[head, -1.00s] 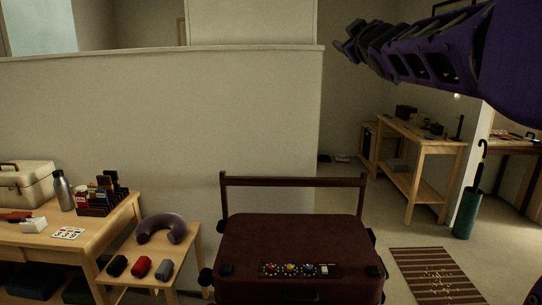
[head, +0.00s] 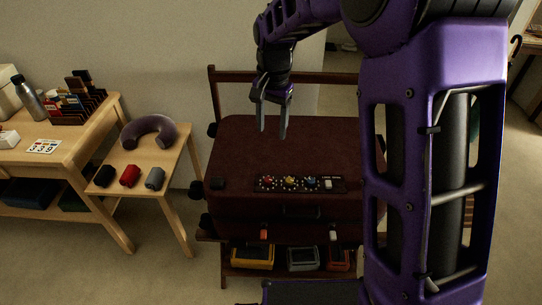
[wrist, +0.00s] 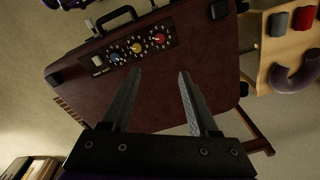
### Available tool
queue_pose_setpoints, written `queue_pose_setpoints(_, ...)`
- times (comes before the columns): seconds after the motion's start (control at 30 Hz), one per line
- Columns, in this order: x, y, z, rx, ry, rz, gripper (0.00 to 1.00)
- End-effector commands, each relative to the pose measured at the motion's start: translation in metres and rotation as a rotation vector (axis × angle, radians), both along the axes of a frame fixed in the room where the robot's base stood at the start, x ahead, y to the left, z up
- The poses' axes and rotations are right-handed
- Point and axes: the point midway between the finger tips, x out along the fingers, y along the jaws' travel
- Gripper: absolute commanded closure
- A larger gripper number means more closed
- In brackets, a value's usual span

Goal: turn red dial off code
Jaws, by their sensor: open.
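A dark maroon suitcase (head: 250,145) lies flat on a wooden rack. Its black lock panel carries a red dial (head: 267,182), a yellow dial (head: 290,182), a blue dial (head: 311,183) and a light switch or latch (head: 328,184). In the wrist view the red dial (wrist: 160,38) is the one nearest the right end of the panel. My gripper (head: 273,133) is open and empty above the suitcase, apart from the panel. In the wrist view its fingers (wrist: 160,73) point toward the panel. The dial settings are too small to read.
A card with coloured digits (head: 43,147) lies on the left table beside a bottle (head: 28,98) and an organizer (head: 78,107). A small table holds a neck pillow (head: 149,131) and several rolled items. A rack handrail (head: 212,95) stands behind the suitcase. Coloured cases sit below.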

Motion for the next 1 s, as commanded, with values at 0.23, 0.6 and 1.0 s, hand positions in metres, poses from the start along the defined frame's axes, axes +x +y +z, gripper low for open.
queue_pose_setpoints(0.23,-0.007,0.004,-0.025,0.008,0.037,-0.013,0.40)
queue_pose_setpoints(0.6,-0.006,0.006,-0.105,0.007,0.034,-0.010,0.40)
queue_pose_setpoints(1.0,-0.004,0.008,-0.170,0.008,0.030,-0.011,0.40)
